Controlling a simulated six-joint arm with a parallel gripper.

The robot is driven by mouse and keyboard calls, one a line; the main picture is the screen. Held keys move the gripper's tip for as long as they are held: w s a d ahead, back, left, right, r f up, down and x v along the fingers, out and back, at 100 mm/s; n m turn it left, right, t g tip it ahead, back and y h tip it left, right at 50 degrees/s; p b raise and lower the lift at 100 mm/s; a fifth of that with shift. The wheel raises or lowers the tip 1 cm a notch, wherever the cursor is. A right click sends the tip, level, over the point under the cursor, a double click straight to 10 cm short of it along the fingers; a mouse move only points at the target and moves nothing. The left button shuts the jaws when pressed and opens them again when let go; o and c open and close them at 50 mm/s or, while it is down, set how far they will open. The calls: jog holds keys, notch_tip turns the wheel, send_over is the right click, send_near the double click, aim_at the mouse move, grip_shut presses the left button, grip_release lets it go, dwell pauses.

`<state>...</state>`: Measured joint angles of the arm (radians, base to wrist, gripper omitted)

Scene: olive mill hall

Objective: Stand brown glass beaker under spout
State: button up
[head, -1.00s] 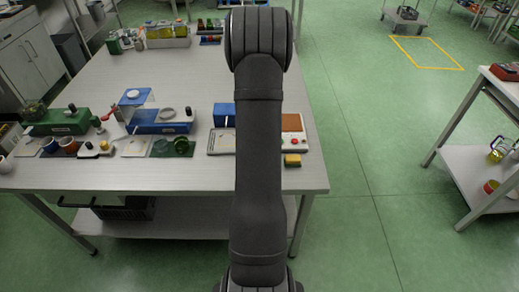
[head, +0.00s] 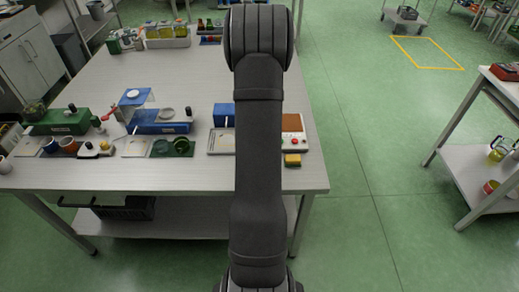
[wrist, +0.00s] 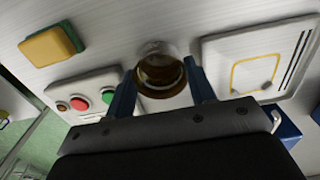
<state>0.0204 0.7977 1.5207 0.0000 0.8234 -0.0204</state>
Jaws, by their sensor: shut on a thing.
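The brown glass beaker (wrist: 160,74) shows in the wrist view between the two blue fingers of my gripper (wrist: 161,88). My gripper is shut on it, with a finger on either side. I see the beaker's round rim; I cannot tell whether its base touches the surface beneath. In the head view my own arm covers the gripper and the beaker. A machine with a blue block (head: 223,115) and a brown panel (head: 292,123) stands behind my arm.
Beside the beaker in the wrist view are a panel with red and green buttons (wrist: 88,98), a yellow sponge-like block (wrist: 52,45) and a white plate with a yellow outline (wrist: 255,72). Lab items line the left of the bench (head: 205,70). Its middle is clear.

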jog(key=shift+r, duration=2.85)
jog(key=w+a, duration=0.3)
jog(key=a, duration=1)
jog(key=shift+s+d+f, duration=0.1)
jog(key=shift+f, duration=1.25)
jog(key=shift+d+f, duration=0.1)
jog(key=shift+f, duration=1.25)
jog(key=shift+w+f, duration=0.25)
jog(key=shift+w, duration=0.05)
jog(key=shift+w+r, duration=0.1)
jog(key=shift+w, duration=1.1)
